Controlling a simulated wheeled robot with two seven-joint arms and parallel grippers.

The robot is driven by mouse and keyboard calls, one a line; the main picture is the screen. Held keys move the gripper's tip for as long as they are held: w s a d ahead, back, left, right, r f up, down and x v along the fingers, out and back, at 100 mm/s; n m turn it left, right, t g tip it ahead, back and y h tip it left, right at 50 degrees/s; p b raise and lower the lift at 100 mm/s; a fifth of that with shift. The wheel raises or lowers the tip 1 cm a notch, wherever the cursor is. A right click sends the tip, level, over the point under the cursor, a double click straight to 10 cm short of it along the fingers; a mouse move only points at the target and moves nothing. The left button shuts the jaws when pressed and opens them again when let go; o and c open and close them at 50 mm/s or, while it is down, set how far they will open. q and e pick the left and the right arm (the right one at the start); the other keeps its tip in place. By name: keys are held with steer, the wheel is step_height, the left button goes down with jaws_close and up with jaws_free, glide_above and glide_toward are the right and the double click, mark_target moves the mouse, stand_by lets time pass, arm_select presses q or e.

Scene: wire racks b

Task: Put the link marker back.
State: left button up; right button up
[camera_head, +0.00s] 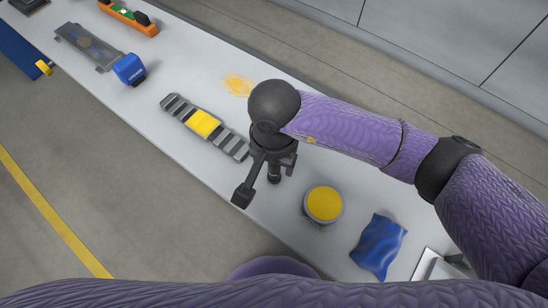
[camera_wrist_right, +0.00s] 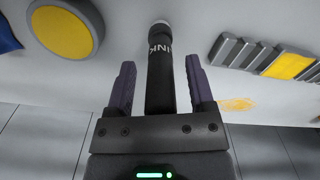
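The link marker is a dark cylinder with white lettering and a pale end, and it shows in the right wrist view (camera_wrist_right: 160,70). It lies between the fingers of my right gripper (camera_wrist_right: 158,85), with a visible gap on both sides. In the head view my right gripper (camera_head: 267,182) is over the table, with its fingers apart and a dark cylinder (camera_head: 274,174) between them. Its lower end at the table is too small to judge. A grey ribbed strip with a yellow middle (camera_head: 204,123) lies to the left of the gripper. My left gripper is not in view.
A round yellow-topped tin (camera_head: 323,203) and a blue pouch (camera_head: 379,246) are right of the gripper on the white table (camera_head: 150,100). A yellow stain (camera_head: 238,85) marks the tabletop. A blue-ended tool (camera_head: 129,69) and an orange level (camera_head: 128,16) lie at the far left.

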steer(key=shift+r, duration=0.25)
step_height(320, 180, up, 12)
steer(key=p, duration=0.5)
steer(key=shift+f, duration=0.25)
steer(key=shift+r, duration=0.25)
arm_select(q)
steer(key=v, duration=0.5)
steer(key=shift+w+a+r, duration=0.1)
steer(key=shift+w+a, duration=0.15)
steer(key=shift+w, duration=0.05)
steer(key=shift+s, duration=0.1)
arm_select(e)
steer(key=shift+f, duration=0.1)
